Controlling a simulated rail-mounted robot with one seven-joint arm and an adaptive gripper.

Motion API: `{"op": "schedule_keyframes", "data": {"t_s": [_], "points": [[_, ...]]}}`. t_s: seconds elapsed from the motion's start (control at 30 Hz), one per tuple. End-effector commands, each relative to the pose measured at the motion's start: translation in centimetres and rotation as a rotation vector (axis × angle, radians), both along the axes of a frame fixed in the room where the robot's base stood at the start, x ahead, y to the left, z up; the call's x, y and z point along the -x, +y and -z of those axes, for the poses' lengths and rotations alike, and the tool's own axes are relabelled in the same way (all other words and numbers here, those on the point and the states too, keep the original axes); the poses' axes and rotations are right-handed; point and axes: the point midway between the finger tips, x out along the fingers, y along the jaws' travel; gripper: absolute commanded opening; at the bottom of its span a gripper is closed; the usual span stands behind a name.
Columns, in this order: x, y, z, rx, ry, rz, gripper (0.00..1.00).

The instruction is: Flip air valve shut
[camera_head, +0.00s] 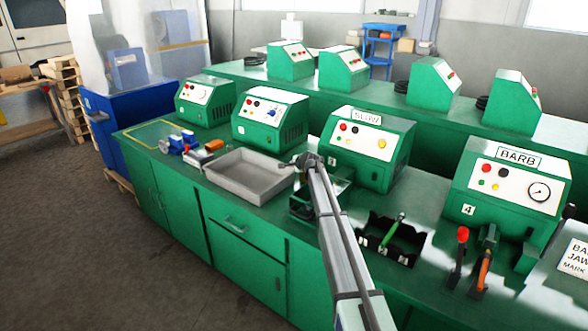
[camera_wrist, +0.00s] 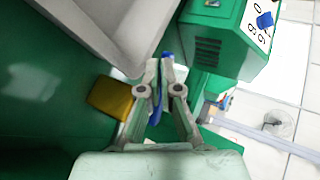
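No part is labelled as the air valve, and I cannot tell for sure which one it is. A blue fitting with red parts (camera_head: 183,143) sits on the bench left of the grey tray. A blue knob (camera_head: 272,112) is on the front panel of the second green machine; a blue knob on a green machine also shows in the wrist view (camera_wrist: 265,20). My gripper (camera_wrist: 160,62) has its fingertips close together, with a blue piece (camera_wrist: 166,42) showing at or behind them. Contact is unclear. In the head view my gripper (camera_head: 287,164) is near the tray's right end.
The grey tray (camera_head: 250,176) lies on the green bench (camera_head: 150,147). A yellow block (camera_wrist: 110,97) is left of my fingers in the wrist view. Several green machines line the bench. A black holder with a green-handled tool (camera_head: 393,231) and more hand tools (camera_head: 484,262) are to the right.

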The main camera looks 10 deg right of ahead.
Motion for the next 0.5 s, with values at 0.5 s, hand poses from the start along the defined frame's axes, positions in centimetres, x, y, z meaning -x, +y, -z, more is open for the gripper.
{"op": "schedule_keyframes", "data": {"t_s": [0.5], "points": [[-3.0, 0.4, 0.3, 0.0, 0.002, -0.002, 0.0]]}}
